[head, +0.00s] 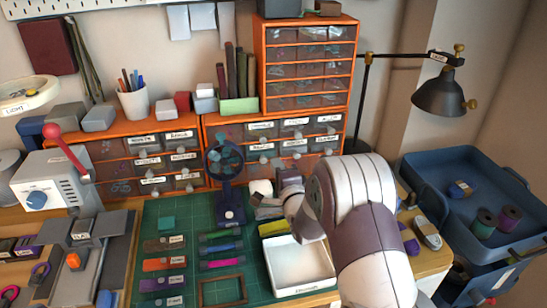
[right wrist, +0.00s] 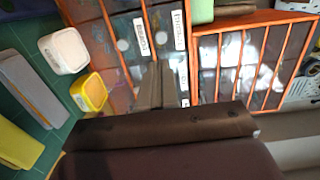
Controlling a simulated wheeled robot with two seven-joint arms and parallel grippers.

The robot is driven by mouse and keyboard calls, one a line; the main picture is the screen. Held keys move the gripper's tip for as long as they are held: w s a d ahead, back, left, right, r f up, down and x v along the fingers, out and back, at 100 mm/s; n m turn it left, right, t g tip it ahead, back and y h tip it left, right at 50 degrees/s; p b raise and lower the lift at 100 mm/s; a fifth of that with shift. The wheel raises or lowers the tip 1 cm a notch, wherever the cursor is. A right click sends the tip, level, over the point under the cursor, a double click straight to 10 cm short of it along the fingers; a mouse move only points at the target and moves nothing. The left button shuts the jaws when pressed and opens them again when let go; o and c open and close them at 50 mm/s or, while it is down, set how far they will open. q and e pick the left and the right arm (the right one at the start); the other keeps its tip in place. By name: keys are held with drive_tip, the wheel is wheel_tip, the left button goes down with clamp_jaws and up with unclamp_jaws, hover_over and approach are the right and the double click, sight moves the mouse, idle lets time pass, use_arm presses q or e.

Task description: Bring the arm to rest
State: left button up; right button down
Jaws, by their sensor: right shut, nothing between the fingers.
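My right arm (head: 350,210) reaches in from the lower right of the head view. Its gripper (head: 284,172) is over the back right of the green mat (head: 180,212), in front of the drawers. In the right wrist view the fingers (right wrist: 155,85) are shut together with nothing between them, pointing toward the drawer fronts. The arm hides part of the drawers and of the bench's right side. My left gripper is not in view.
A dark blue stand with a round head (head: 230,210) is just left of my gripper. A white tray (head: 318,283) lies below the arm. Orange drawer units (head: 262,60) stand behind. A black lamp (head: 440,95) and blue bin (head: 500,190) are at right. A white tub (right wrist: 64,50) and yellow box (right wrist: 89,91) sit near the gripper.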

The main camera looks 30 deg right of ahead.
drive_tip(key=s+a+f+n+g+y, duration=0.1)
drive_tip(key=s+a+f+n+g, duration=0.3)
drive_tip(key=s+n, duration=0.4)
drive_tip(key=s+a+f+n+g+y, duration=0.1)
drive_tip(key=s+a+f+n+g, duration=0.1)
drive_tip(key=s+a+n+g, duration=0.6)
drive_tip(key=s+a+f+n+g+y, duration=0.1)
drive_tip(key=s+f+n+g, duration=0.25)
drive_tip(key=s, duration=0.65)
wheel_tip(320, 180, up, 17)
drive_tip(key=p, duration=1.7)
drive_tip(key=shift+s+g, duration=0.35)
drive_tip(key=shift+n, duration=0.25)
